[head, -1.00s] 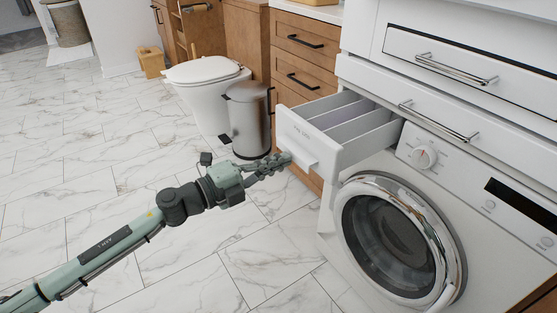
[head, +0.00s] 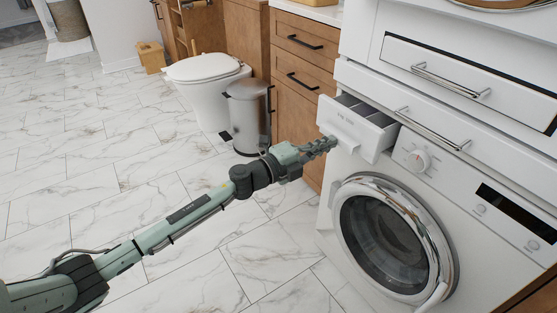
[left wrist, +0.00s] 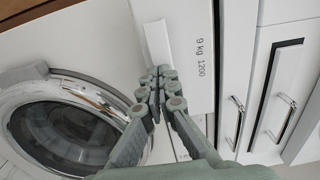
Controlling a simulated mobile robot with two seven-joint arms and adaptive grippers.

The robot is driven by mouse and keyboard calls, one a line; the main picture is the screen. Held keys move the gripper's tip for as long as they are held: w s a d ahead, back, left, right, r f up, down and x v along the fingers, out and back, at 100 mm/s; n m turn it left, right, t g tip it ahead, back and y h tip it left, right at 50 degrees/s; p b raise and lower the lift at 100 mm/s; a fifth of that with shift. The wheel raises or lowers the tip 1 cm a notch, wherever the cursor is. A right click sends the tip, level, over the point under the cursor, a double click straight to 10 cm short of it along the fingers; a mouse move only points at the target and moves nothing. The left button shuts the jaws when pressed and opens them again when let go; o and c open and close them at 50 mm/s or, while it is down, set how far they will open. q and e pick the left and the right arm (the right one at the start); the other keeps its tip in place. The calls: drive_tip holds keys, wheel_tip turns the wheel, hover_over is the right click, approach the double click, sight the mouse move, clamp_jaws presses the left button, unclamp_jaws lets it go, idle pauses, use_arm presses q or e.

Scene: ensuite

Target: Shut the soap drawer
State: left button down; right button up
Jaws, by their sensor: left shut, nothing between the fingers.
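The white soap drawer (head: 352,130) sticks partly out of the washing machine (head: 470,235), above its round door. Its compartments show from above. My left gripper (head: 333,142) is shut and empty, with its fingertips at the lower part of the drawer's front; they look to be touching it. In the left wrist view, the closed fingertips (left wrist: 158,80) are against or just before the drawer front (left wrist: 185,40), beside its raised handle strip. The right gripper is not in view.
The round washer door (head: 390,240) is shut below the drawer. A metal bin (head: 246,118) and a white toilet (head: 205,85) stand behind my arm. Wooden drawers (head: 300,60) with black handles are at the back. The marble floor at left is clear.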

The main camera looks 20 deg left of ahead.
sight(344, 135)
use_arm(q)
drive_tip(key=x, duration=0.6)
drive_tip(key=shift+w+d, duration=0.1)
drive_tip(key=shift+w, duration=0.1)
drive_tip(key=shift+r, duration=0.1)
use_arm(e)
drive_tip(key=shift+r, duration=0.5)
use_arm(q)
drive_tip(key=shift+w, duration=0.1)
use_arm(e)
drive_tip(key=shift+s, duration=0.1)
